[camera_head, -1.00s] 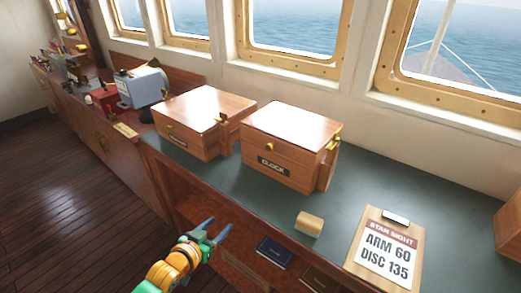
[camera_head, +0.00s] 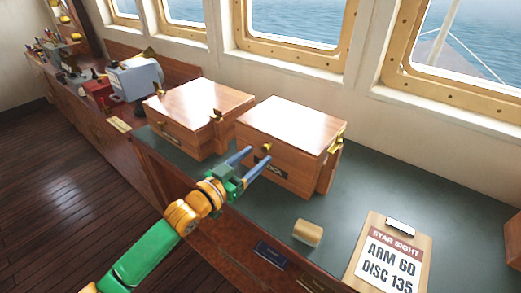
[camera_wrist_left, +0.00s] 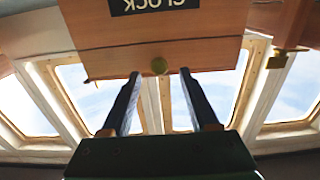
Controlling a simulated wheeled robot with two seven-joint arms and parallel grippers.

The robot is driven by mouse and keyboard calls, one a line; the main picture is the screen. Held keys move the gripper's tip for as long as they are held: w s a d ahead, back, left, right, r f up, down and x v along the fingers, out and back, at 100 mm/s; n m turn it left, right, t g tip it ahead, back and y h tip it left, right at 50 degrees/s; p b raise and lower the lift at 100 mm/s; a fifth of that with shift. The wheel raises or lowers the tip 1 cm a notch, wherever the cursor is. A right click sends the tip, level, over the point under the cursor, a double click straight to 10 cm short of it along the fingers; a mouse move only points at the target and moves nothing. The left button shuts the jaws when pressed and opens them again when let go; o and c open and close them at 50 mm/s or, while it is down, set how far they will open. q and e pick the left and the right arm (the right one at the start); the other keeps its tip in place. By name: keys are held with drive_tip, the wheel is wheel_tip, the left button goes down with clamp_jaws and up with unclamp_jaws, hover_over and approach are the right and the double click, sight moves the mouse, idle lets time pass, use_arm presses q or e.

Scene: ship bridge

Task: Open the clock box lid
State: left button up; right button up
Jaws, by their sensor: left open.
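The clock box (camera_head: 295,135) is a wooden box with a closed lid (camera_head: 292,118), standing on the green counter. A small brass knob (camera_head: 266,147) is on its front, and its dark label is partly hidden by my gripper. My left gripper (camera_head: 256,160) is open in front of the box's front face, with nothing between its fingers. I cannot tell whether the fingers touch the box. My right gripper is out of view.
A second wooden box (camera_head: 200,112) stands close to the left of the clock box. A small wooden block (camera_head: 308,232) and a star sight clipboard (camera_head: 388,256) lie to the right on the counter (camera_head: 350,190). Windows line the wall behind.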

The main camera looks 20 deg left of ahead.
use_arm(q)
drive_tip(key=shift+x, duration=1.4)
drive_tip(key=shift+s, duration=0.15)
clamp_jaws()
